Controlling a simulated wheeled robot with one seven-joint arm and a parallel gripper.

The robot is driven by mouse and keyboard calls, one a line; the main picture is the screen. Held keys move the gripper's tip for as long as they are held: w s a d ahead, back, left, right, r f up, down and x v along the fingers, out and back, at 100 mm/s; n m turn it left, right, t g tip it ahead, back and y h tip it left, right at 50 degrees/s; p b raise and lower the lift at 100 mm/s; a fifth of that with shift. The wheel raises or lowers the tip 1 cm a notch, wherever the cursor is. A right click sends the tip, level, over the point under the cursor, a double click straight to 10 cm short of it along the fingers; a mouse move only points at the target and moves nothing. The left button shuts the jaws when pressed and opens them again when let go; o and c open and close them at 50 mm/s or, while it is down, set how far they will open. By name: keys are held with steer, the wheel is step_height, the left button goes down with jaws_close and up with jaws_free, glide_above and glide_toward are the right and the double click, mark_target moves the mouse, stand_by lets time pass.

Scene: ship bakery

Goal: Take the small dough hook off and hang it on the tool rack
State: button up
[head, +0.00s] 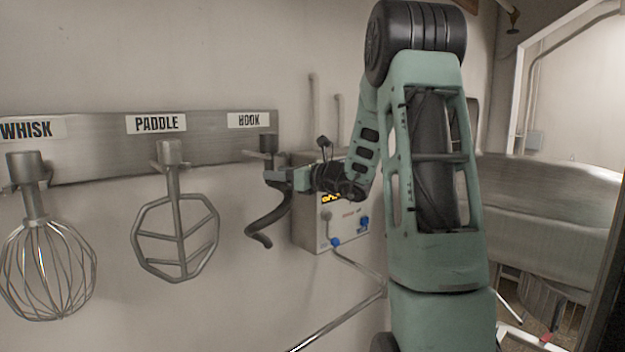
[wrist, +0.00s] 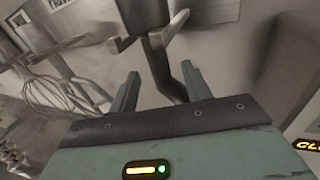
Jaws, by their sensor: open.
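The dough hook (head: 262,225), dark grey and curved, is at the right end of the steel tool rack (head: 98,145), under the HOOK label (head: 249,120). Its thick collar appears to sit in a two-pronged rack holder (wrist: 118,45), and its curved end hangs down free. My gripper (head: 275,179) is at the hook's upper part, just below the collar. In the wrist view, the hook's shaft (wrist: 163,72) runs between the two spread fingers of my gripper (wrist: 158,74). A gap shows on each side of the shaft. The hook's lower end is hidden there behind my gripper.
A paddle (head: 178,238) and a wire whisk (head: 42,268) hang on the rack to the left. A control box (head: 312,230) with blue knobs is close on the right. A large steel bowl-like vessel (head: 550,205) stands at the far right. The wall below the hook is clear.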

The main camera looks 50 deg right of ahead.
steer(key=s+d+b, duration=0.1)
steer(key=s+b, duration=0.4)
steer(key=s, duration=1)
steer(key=shift+s+d+r, duration=0.2)
steer(key=shift+s+d, duration=0.05)
steer(key=shift+d, duration=0.1)
steer(key=w+a+f+n+g+y+b, duration=0.1)
steer(key=w+a+f+n+g+y, duration=0.25)
steer(key=a, duration=0.45)
steer(key=w+a+f+n+g+y, duration=0.3)
steer(key=a+f+n, duration=0.15)
steer(key=a, duration=0.45)
steer(key=s+a+f+n+g+b, duration=0.1)
steer(key=s+a+f+n+g, duration=0.1)
steer(key=a+f+n+g, duration=0.45)
steer(key=s+a+f+n+g, duration=0.1)
steer(key=a+f+n, duration=0.15)
steer(key=a, duration=0.65)
steer(key=s+a+f+n+g+h+b, duration=0.1)
steer(key=s+a+f+n+h, duration=0.3)
steer(key=s+a+n, duration=0.4)
steer(key=s+a+f+n+g+h, duration=0.2)
steer(key=s+a+f+n+h, duration=0.2)
steer(key=n, duration=1.3)
steer(key=s+a+f, duration=0.2)
steer(key=s+a, duration=0.2)
steer(key=s, duration=0.1)
steer(key=shift+f+n+g+b, duration=0.3)
steer(key=shift+f+b, duration=0.1)
